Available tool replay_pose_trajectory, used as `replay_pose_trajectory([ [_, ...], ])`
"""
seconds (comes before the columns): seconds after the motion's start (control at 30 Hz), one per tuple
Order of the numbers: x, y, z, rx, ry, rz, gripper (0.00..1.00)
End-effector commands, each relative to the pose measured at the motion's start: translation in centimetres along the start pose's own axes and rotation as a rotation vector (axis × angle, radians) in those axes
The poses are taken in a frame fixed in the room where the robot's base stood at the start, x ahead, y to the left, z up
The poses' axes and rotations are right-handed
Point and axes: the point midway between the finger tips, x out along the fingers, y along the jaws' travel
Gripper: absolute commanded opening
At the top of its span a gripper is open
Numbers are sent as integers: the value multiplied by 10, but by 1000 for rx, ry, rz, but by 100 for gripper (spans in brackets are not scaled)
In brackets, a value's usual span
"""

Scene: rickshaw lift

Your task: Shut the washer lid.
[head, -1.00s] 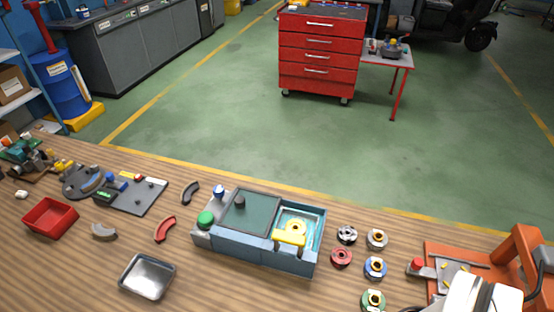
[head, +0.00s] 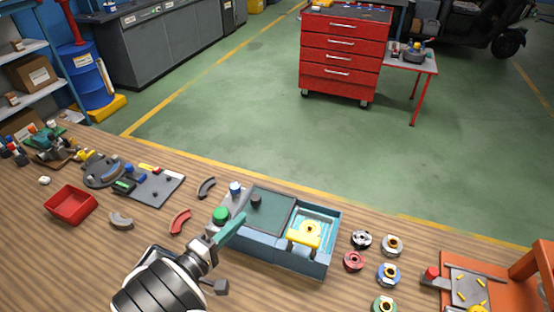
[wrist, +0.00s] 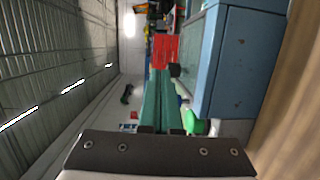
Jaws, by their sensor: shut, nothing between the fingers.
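The blue-grey washer (head: 290,254) stands on the wooden bench. Its flat dark green lid (head: 272,212), with a black knob (head: 256,201) at its left end, lies over the left-middle part. The right basin is open, with a yellow part (head: 304,234) at it. My gripper (head: 240,219) has green fingers, shut and empty, at the washer's front left, close to the green button (head: 220,214). In the wrist view, the fingers (wrist: 162,76) point toward the black knob (wrist: 175,70), beside the washer's blue side (wrist: 243,65). Contact cannot be told.
Several ring-shaped parts (head: 388,274) lie right of the washer. An orange fixture (head: 440,290) stands farther right. A red bin (head: 71,205), curved pieces (head: 180,221) and a dark board (head: 157,188) lie to the left. The bench strip behind the washer is narrow.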

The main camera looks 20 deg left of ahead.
Motion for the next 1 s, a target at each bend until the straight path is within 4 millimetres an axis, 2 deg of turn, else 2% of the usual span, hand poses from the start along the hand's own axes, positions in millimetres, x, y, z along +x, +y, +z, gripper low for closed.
replay_pose_trajectory([
  [0.03,-21,-18,-23,-13,101,31,0],
  [0.1,-42,-32,-44,-15,204,61,0],
  [0.2,-50,-38,-56,-13,258,76,0],
  [0.33,-32,-36,-60,-13,255,76,0],
  [0.7,47,-31,-79,-16,252,76,0],
  [0.83,56,-30,-59,-18,253,74,0],
  [1.0,63,-29,-46,-17,254,74,0],
])
